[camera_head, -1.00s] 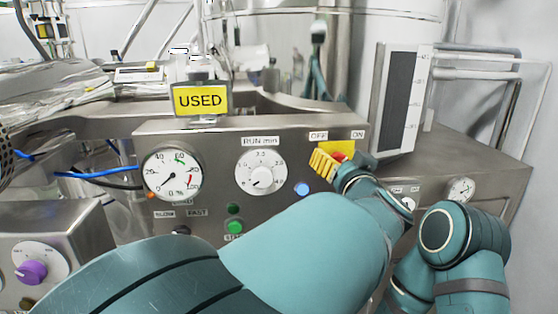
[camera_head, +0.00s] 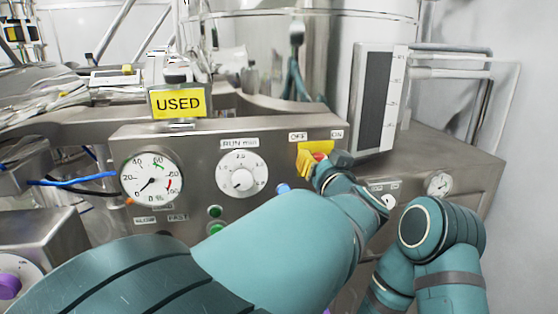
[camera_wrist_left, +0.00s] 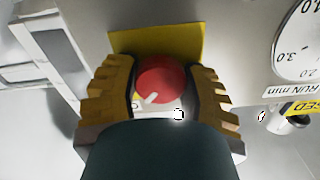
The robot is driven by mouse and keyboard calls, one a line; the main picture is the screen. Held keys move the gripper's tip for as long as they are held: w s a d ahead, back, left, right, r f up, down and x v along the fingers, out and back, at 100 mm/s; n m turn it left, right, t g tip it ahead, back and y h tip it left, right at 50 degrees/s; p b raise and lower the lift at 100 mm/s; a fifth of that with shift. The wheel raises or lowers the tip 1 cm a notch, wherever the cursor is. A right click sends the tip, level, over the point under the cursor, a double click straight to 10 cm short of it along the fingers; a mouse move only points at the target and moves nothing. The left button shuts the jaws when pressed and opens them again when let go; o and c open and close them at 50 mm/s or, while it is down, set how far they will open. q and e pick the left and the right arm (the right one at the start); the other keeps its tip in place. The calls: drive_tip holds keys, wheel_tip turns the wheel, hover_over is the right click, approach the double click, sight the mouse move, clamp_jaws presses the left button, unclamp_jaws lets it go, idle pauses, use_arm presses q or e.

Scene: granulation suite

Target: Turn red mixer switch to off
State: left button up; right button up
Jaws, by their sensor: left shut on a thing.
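The red mixer switch (camera_head: 319,156) is a round knob on a yellow plate on the steel panel, below the OFF and ON labels. In the left wrist view the red knob (camera_wrist_left: 162,80) sits between the two ridged yellow fingers, its white mark pointing to the lower left. My left gripper (camera_head: 314,160) is at the switch and shut on it, one finger on each side. In the head view its fingers and wrist partly hide the knob and plate. My right gripper is not in view.
A yellow USED sign (camera_head: 177,102) stands above the panel. A tall display (camera_head: 372,100) stands close to the right of the switch.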

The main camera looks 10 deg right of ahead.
use_arm(q)
drive_tip(key=n, duration=0.3)
drive_tip(key=shift+n, duration=0.3)
drive_tip(key=n+b, duration=0.1)
drive_tip(key=n, duration=0.2)
drive_tip(key=shift+a+f+n, duration=0.1)
drive_tip(key=shift+n, duration=0.3)
drive_tip(key=n+b, duration=0.1)
drive_tip(key=n, duration=0.2)
drive_tip(key=shift+n+b, duration=0.3)
drive_tip(key=shift+b, duration=0.05)
drive_tip(key=n+b, duration=0.2)
drive_tip(key=n, duration=0.2)
drive_tip(key=shift+n+b, duration=0.85)
drive_tip(key=shift+n, duration=0.25)
drive_tip(key=o, duration=1.2)
